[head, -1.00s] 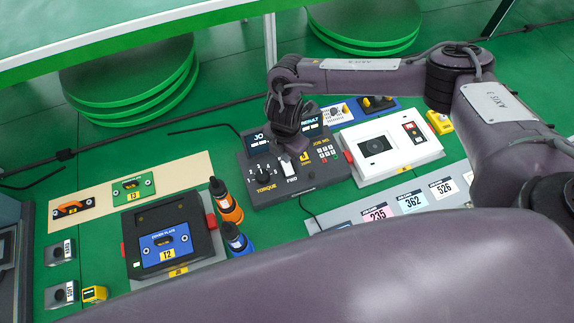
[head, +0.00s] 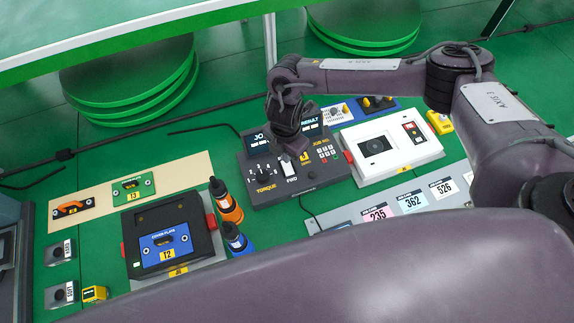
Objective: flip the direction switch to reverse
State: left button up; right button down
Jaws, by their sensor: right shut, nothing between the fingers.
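The dark controller box (head: 318,190) stands on the green bench in the middle of the head view, with a torque dial (head: 262,171) and a keypad on its top. The direction switch (head: 290,168) is a white lever next to the label FWD; its exact tilt is hard to tell. My right gripper (head: 290,150) is shut and empty, directly above the switch from this view. Whether its fingertips touch the lever I cannot tell. The gripper and wrist hide part of the screens behind. My left gripper is not in view.
A white unit (head: 403,153) stands close on the right of the box. A black fixture (head: 135,222) with a blue cover plate is further left.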

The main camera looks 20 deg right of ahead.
jog(key=shift+f+b, duration=0.7)
jog(key=shift+f, duration=0.25)
dwell(0.3)
jog(key=shift+r, duration=0.1)
notch_tip(320, 180, up, 7)
jog(key=p, duration=0.6)
jog(key=shift+s, duration=0.1)
dwell(0.6)
